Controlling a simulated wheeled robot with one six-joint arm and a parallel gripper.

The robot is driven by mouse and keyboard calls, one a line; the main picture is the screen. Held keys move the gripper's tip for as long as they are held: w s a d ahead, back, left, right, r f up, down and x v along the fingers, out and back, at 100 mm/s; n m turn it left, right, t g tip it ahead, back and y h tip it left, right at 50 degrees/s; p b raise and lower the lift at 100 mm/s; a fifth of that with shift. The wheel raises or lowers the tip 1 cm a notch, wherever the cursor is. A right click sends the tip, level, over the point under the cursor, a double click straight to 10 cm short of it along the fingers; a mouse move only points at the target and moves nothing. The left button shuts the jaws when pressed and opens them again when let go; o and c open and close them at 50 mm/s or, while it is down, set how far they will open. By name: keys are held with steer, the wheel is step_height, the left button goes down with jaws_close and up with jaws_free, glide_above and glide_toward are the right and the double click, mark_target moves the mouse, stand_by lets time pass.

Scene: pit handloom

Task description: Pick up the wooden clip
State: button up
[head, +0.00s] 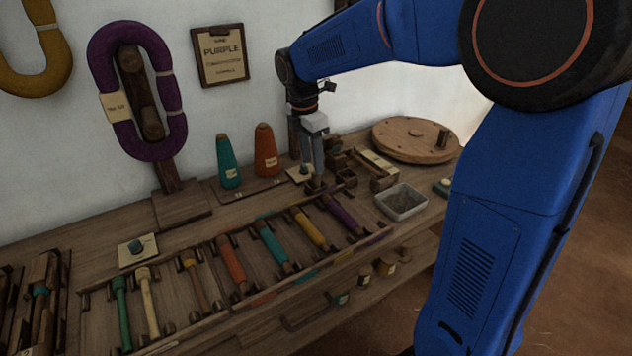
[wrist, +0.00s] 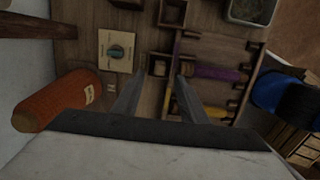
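My gripper (head: 313,165) points down over the bench, just behind the rack of bobbins. In the wrist view my gripper (wrist: 162,78) shows two grey fingers spread apart with nothing held between them. A small dark wooden square piece (wrist: 158,66) lies between and just beyond the fingertips; it may be the wooden clip, but I cannot tell for sure. In the head view a small wooden piece (head: 316,184) sits right below the fingers, partly hidden by them. Whether the fingers touch it is not clear.
An orange cone (head: 265,150) and a teal cone (head: 228,162) stand left of my gripper. A card with a teal knob (wrist: 116,51) lies beside the fingers. The purple bobbin (head: 342,215) lies in the rack in front. A grey tray (head: 401,202) and a round wooden disc (head: 413,138) are to the right.

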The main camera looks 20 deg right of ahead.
mark_target(316, 181)
steer(key=shift+w+d+f, duration=0.1)
steer(key=shift+d+f, duration=0.1)
steer(key=shift+f, duration=0.75)
steer(key=shift+d+f, duration=0.2)
steer(key=shift+f, duration=0.7)
steer(key=shift+w+d+f, duration=0.1)
steer(key=shift+d+f, duration=0.1)
steer(key=shift+f, duration=0.75)
jaws_close()
